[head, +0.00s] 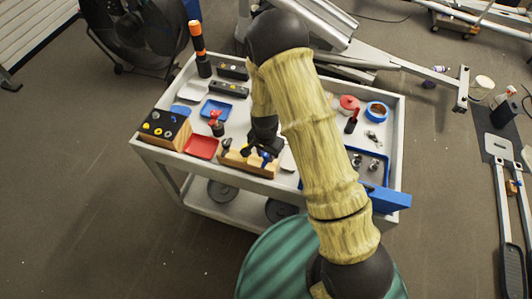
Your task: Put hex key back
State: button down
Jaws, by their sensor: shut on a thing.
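My gripper (262,146) points down at the front middle of the grey cart, directly over a small wooden block (240,168) near the cart's front edge. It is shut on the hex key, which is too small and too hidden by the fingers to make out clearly. A small blue piece (265,156) shows at the fingertips, just above the block. I cannot tell whether the key is inside a hole of the block or above it.
The grey cart (290,184) also holds a red tray (201,147), a blue tray (216,109), another wooden block (165,128) and a blue bin (389,199) at the right. An orange-handled tool (198,42) stands upright at the back left.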

jog(key=c, duration=1)
grip_release()
jog(key=shift+c, duration=0.2)
jog(key=shift+r, duration=0.1)
notch_tip(320, 180, up, 17)
jog(key=b, duration=0.2)
jog(key=shift+s+r+b, duration=0.15)
jog(key=shift+s+b, duration=0.05)
jog(key=shift+b, duration=0.1)
jog(key=s+d+r+n+t, duration=0.1)
jog(key=s+d+r+n, duration=0.1)
jog(key=s+d, duration=0.4)
jog(key=s+d+r+n+t, duration=0.1)
jog(key=s+d+r+n, duration=0.1)
jog(key=s+d+n, duration=0.2)
jog(key=s+d, duration=0.2)
jog(key=d, duration=0.1)
jog(key=shift+d+r, duration=0.25)
jog(key=shift+d, duration=0.1)
